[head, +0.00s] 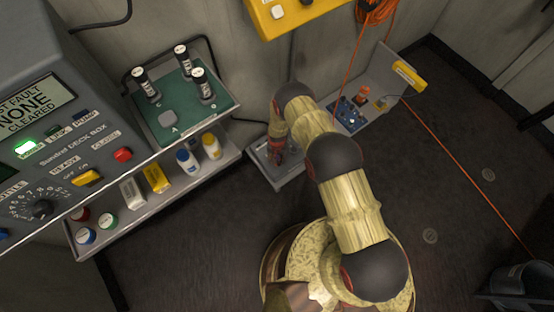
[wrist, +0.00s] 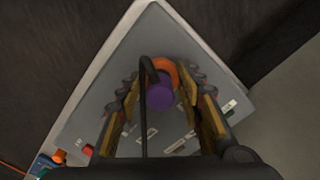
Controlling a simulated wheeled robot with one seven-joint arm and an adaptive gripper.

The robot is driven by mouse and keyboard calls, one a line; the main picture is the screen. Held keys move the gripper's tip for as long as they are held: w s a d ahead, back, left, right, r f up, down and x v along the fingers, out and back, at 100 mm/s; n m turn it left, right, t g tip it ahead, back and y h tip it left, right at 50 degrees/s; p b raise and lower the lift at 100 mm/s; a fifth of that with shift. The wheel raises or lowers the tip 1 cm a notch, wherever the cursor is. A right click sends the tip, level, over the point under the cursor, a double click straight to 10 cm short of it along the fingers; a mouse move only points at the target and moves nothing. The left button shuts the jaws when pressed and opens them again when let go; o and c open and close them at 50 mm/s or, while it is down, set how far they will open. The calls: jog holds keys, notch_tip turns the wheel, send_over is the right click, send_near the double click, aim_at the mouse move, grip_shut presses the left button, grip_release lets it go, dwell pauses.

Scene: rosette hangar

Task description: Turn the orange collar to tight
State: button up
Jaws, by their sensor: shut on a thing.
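The orange collar (wrist: 169,70) shows in the wrist view between the fingers of my gripper (wrist: 164,88). It rings a purple knob-like part (wrist: 160,93), and a dark curved hose or cable passes in front of it. My gripper is shut on the collar, its brown pads on both sides. The collar stands over a grey plate (wrist: 106,75) with small labels; the labels are too small to read. In the head view my gripper (head: 277,155) reaches down to a grey tray (head: 290,178), and the arm hides most of the collar.
A shelf (head: 235,148) with several bottles and boxes stands left of my arm. Above it is a green board (head: 190,120) with three black-and-white cylinders. A control box (head: 60,130) stands far left. An orange cable (head: 465,177) crosses the floor at right. A dark bin (head: 520,285) stands lower right.

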jog(key=m, duration=0.6)
jog(key=shift+m, duration=0.4)
dwell(0.3)
jog(key=o, duration=1)
jog(key=shift+o, duration=0.7)
jog(key=shift+r, duration=0.1)
notch_tip(320, 180, up, 12)
jog(key=shift+f, duration=0.15)
